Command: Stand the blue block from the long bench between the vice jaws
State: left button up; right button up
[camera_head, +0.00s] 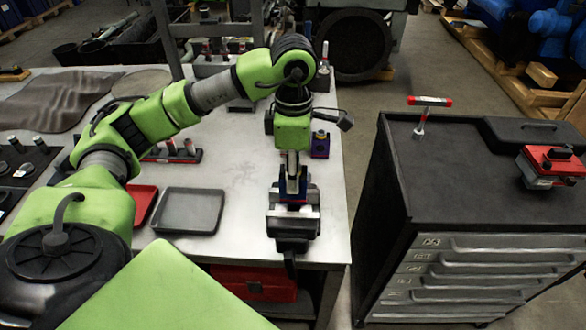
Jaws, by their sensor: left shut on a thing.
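The vice (295,224), dark with pale metal jaws, stands near the right front corner of the long bench (245,262). My left gripper (293,183) points down over the vice from behind. It is shut on the blue block (296,205), of which only a small dark-blue part shows low between the fingers, at the jaws. The fingers and the vice hide most of the block, so I cannot tell whether it touches the jaws or the vice bed. My right gripper is not in view.
A grey tray (189,211) and a red tray (141,204) lie left of the vice. A small purple-blue object (320,145) stands behind it. A dark tool cabinet (448,185) with a red-handled tool (430,101) stands to the right, across a floor gap.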

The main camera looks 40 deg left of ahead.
pick_arm(q)
jog(key=shift+w+a+f, duration=0.1)
jog(key=shift+a+f, duration=0.05)
jog(key=shift+f, duration=0.1)
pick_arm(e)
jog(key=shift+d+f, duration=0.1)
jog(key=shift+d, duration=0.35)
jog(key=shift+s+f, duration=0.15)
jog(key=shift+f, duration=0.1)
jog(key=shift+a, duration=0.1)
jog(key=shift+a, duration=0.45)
pick_arm(q)
jog(key=shift+b, duration=0.4)
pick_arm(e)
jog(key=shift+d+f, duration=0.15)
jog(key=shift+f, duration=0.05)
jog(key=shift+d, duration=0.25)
pick_arm(q)
jog(key=shift+f, duration=0.2)
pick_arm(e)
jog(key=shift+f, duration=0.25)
pick_arm(q)
jog(key=shift+f+b, duration=0.35)
jog(key=shift+b, duration=0.3)
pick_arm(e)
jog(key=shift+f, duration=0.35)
